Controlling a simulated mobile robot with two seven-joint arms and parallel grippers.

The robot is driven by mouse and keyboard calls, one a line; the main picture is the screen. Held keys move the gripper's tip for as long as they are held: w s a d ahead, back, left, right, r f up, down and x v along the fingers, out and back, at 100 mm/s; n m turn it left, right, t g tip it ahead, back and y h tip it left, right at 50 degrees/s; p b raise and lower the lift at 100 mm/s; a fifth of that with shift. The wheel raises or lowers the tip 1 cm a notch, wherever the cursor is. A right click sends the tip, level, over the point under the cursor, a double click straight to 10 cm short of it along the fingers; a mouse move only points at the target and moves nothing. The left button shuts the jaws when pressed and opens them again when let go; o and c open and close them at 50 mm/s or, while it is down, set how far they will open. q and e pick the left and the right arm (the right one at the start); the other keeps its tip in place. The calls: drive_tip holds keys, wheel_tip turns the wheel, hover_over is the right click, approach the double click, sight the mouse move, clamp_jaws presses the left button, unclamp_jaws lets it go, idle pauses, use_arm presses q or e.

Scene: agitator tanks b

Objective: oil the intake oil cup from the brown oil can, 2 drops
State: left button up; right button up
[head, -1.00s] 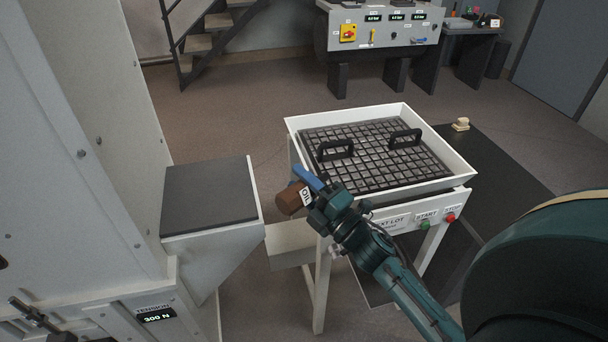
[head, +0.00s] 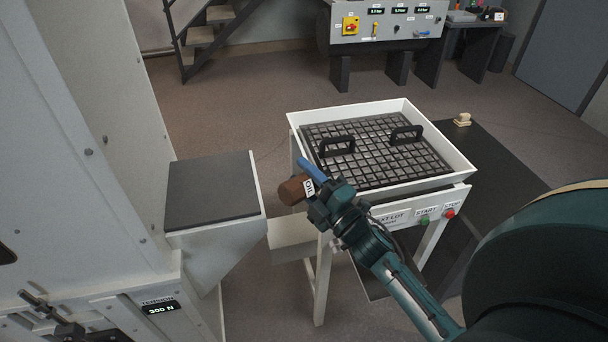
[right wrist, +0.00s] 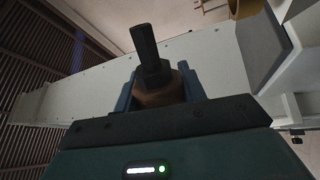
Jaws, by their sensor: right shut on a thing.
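The brown oil can (head: 292,190) has a white label reading OIL. My right gripper (head: 306,179) is shut on it, between blue fingers, and holds it in the air just left of the white tray table. The can lies tilted, not upright, in the head view. In the right wrist view the can (right wrist: 158,90) sits between the fingers of my right gripper (right wrist: 160,88), with a dark spout or top part sticking up. I cannot make out the intake oil cup; a yellowish round part (right wrist: 244,6) shows at the top edge of the wrist view. My left gripper is out of view.
A grey machine (head: 75,160) with a tension display (head: 161,309) stands at left, with a dark-topped ledge (head: 211,190). The white tray (head: 461,160) holds a black grid with two handles. A control console (head: 385,27) and stairs stand behind. Open floor lies between.

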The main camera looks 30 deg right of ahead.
drive_tip(key=shift+r+m, duration=0.35)
drive_tip(key=shift+m, duration=0.15)
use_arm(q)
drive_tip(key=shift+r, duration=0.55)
use_arm(e)
drive_tip(key=shift+f, duration=0.1)
drive_tip(key=shift+d+r+m+h+p, duration=0.1)
drive_tip(key=shift+r+m+h+p, duration=0.25)
drive_tip(key=shift+m+p, duration=0.4)
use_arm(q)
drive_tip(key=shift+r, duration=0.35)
use_arm(e)
drive_tip(key=shift+f, duration=0.1)
